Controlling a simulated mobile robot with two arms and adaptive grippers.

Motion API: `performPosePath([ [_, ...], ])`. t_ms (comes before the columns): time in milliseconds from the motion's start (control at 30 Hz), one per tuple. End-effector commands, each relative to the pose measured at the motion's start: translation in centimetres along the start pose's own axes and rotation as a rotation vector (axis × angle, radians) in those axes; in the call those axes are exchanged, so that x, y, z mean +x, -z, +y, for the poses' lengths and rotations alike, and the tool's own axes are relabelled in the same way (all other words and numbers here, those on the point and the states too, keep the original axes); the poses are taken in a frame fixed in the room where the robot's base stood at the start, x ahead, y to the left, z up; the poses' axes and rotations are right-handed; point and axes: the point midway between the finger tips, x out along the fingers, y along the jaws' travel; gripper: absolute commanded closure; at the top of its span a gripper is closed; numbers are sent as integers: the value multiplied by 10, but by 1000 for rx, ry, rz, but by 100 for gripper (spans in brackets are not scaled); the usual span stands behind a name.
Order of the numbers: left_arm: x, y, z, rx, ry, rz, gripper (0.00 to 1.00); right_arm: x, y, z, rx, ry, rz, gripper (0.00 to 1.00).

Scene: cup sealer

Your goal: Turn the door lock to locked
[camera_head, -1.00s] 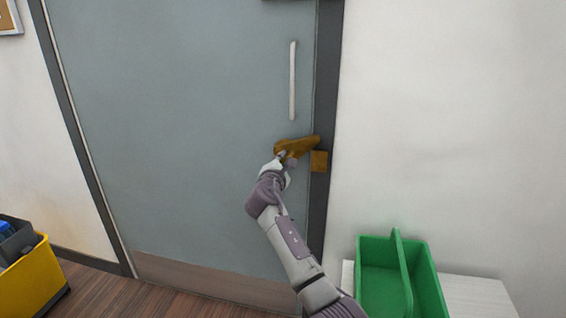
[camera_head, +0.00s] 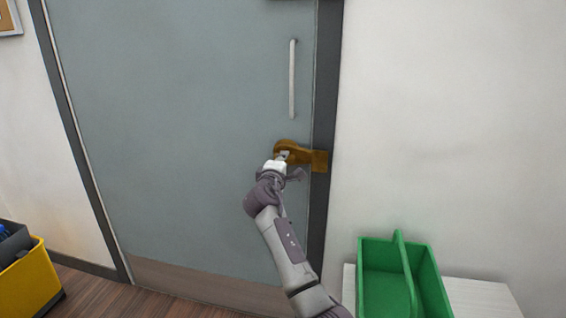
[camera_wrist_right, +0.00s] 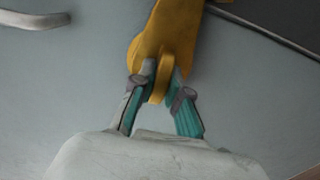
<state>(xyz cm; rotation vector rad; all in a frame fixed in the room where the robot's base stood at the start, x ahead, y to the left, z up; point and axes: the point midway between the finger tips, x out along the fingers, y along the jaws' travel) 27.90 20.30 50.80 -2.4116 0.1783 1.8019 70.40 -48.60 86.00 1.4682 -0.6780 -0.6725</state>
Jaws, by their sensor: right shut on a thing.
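The door lock (camera_head: 290,147) is a brass-coloured latch on the right side of the grey-blue door (camera_head: 190,130). Its arm now points right and slightly down, and its end meets or overlaps the brass catch (camera_head: 320,161) on the dark frame. My right gripper (camera_head: 283,158) is at the latch's round left part, partly covering it. In the right wrist view, the right gripper (camera_wrist_right: 160,85) is shut on a yellow knob of the lock (camera_wrist_right: 166,40), one finger on each side. My left gripper is not in view.
A pale vertical door handle (camera_head: 292,80) is above the lock. A green caddy (camera_head: 428,280) stands on a white surface (camera_head: 480,295) at the lower right. A yellow container (camera_head: 32,280) is at the lower left.

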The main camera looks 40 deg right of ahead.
Motion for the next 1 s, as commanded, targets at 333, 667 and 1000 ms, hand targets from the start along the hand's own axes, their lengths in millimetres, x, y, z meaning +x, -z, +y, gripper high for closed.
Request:
performPosePath([
  [333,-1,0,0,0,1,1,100,0,0,-1,14,4,0,100],
  [667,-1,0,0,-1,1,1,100,0,0,-1,11,2,0,60],
  [1000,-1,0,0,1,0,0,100,-12,1,0,11,0,1,60],
])
